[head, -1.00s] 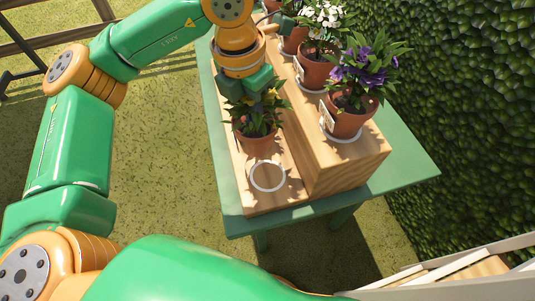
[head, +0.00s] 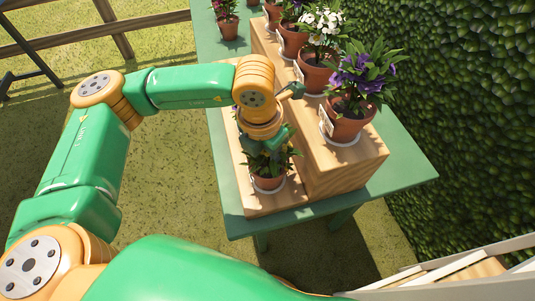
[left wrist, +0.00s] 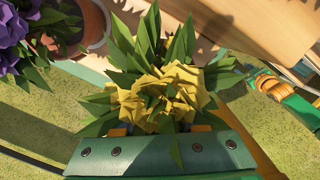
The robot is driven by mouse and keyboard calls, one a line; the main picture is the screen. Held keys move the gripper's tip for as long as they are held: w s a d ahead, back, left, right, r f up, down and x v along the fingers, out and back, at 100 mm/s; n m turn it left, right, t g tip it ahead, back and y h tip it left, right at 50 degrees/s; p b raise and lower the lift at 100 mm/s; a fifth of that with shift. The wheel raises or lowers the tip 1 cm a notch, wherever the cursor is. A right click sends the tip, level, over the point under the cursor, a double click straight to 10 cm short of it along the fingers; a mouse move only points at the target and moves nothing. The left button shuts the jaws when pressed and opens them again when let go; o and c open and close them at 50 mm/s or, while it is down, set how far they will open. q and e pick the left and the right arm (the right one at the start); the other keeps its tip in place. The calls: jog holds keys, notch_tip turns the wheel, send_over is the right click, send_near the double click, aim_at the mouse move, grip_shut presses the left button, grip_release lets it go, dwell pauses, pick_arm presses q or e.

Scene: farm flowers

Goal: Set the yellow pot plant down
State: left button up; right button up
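The yellow pot plant (head: 268,183) is a terracotta pot with green leaves and yellow flowers. It is upright over the white ring (head: 267,192) on the front end of the lower wooden step. I cannot tell whether its base touches the step. My left gripper (head: 268,146) is above the pot with its fingers down in the foliage, and the plant is held in it. The left wrist view shows the yellow flowers (left wrist: 165,97) close against the gripper; the fingertips are mostly hidden by leaves. My right gripper is not in view.
The lower step (head: 289,197) lies on a green table (head: 376,178). The higher wooden block (head: 346,172) stands close on the right, bearing a purple-flowered pot (head: 345,125) and a white-flowered pot (head: 315,76). A hedge (head: 460,120) rises beyond the table.

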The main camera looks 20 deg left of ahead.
aim_at(263, 172)
pick_arm(q)
notch_tip(263, 172, up, 12)
jog(key=s, duration=0.1)
jog(key=shift+s+a, duration=0.2)
jog(key=shift+a, duration=0.05)
dwell(0.5)
